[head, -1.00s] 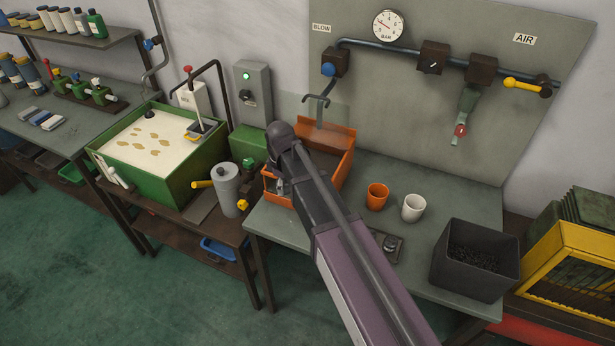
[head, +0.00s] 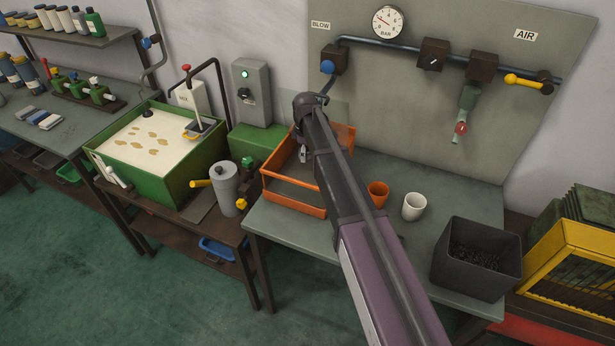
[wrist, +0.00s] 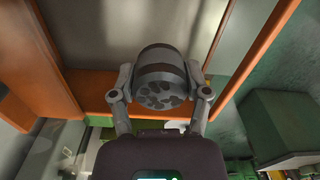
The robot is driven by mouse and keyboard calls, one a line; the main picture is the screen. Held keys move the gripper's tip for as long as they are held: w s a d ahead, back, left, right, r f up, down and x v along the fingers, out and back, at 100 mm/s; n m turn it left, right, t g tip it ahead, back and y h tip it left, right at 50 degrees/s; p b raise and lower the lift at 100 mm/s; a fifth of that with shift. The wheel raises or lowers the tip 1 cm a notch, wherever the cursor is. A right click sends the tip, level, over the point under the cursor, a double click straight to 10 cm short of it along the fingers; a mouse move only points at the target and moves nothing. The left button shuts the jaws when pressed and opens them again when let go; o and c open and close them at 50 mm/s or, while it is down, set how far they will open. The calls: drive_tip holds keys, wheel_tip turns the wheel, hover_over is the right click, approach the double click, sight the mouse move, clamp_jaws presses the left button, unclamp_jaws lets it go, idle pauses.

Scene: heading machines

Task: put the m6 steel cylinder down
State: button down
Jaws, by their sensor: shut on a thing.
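The m6 steel cylinder (wrist: 162,78) is a grey round piece with darker bands and a face with several dark holes, seen in the wrist view. My gripper (wrist: 161,88) is shut on it, one finger on each side. In the head view my gripper (head: 303,153) is over the orange open box (head: 292,204), mostly hidden behind my arm. The cylinder cannot be made out there. Orange walls and a ledge of the box show around the cylinder in the wrist view. I cannot tell whether the cylinder touches the box.
An orange cup (head: 377,192) and a white cup (head: 413,207) stand right of the box on the bench (head: 290,232). A dark bin (head: 477,262) stands at the bench's right end. A green tub (head: 160,160) and a grey canister (head: 226,188) are on the left.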

drive_tip(key=b, duration=0.5)
hover_over(306, 179)
drive_tip(key=shift+s+f, duration=0.15)
drive_tip(key=shift+f, duration=1.2)
drive_tip(key=shift+s+f, duration=0.15)
drive_tip(key=shift+f, duration=1.2)
wheel_tip(306, 179, down, 4)
drive_tip(key=b, duration=0.3)
drive_tip(key=shift+b, duration=0.35)
drive_tip(key=shift+w+f+b, duration=0.15)
drive_tip(key=shift+f+b, duration=0.2)
drive_tip(key=shift+f, duration=0.05)
drive_tip(key=shift+f, duration=0.1)
drive_tip(key=shift+c, duration=0.3)
unclamp_jaws()
